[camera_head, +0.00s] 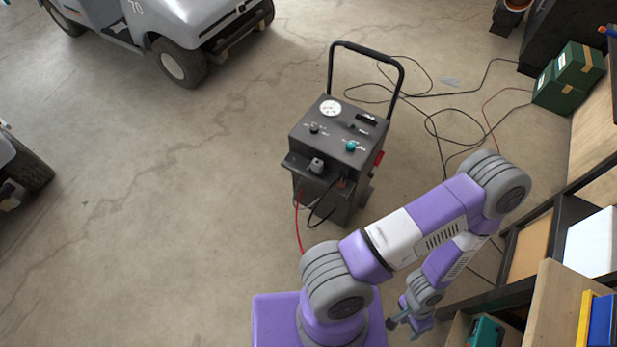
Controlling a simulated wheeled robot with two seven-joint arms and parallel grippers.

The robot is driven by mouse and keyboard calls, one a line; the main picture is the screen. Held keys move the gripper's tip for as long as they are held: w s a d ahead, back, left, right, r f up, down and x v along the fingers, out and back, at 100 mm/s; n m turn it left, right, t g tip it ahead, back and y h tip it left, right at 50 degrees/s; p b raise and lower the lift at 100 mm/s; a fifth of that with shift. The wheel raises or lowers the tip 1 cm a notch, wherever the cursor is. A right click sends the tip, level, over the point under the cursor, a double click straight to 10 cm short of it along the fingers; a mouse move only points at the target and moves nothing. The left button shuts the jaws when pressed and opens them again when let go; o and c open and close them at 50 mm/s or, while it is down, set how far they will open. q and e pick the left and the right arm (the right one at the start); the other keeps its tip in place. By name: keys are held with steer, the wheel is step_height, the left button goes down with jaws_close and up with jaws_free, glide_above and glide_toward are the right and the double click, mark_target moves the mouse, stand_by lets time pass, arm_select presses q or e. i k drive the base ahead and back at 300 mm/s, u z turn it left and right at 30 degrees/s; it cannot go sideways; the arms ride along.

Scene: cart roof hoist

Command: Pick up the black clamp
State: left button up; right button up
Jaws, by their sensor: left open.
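A dark charger cart (340,135) with a gauge, knobs and a tall handle stands on the floor at the picture's middle. A black cable (318,222) loops at its front, and a red cable (298,225) hangs down beside it. I cannot clearly make out the black clamp; a small dark shape (342,182) at the upper end of the black cable is too small to tell. My left gripper (399,325) is open, low at the bottom right of centre, below the cart in the picture and well apart from it. My right gripper is not in view.
Wooden shelving (555,300) with bins and a teal-green tool (486,332) is close to my gripper on the right. Green boxes (568,78) are at the upper right. Cables (440,130) lie behind the charger. Floor left of the charger is clear.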

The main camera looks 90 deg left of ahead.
mark_target(342, 180)
steer(key=u, duration=2.4)
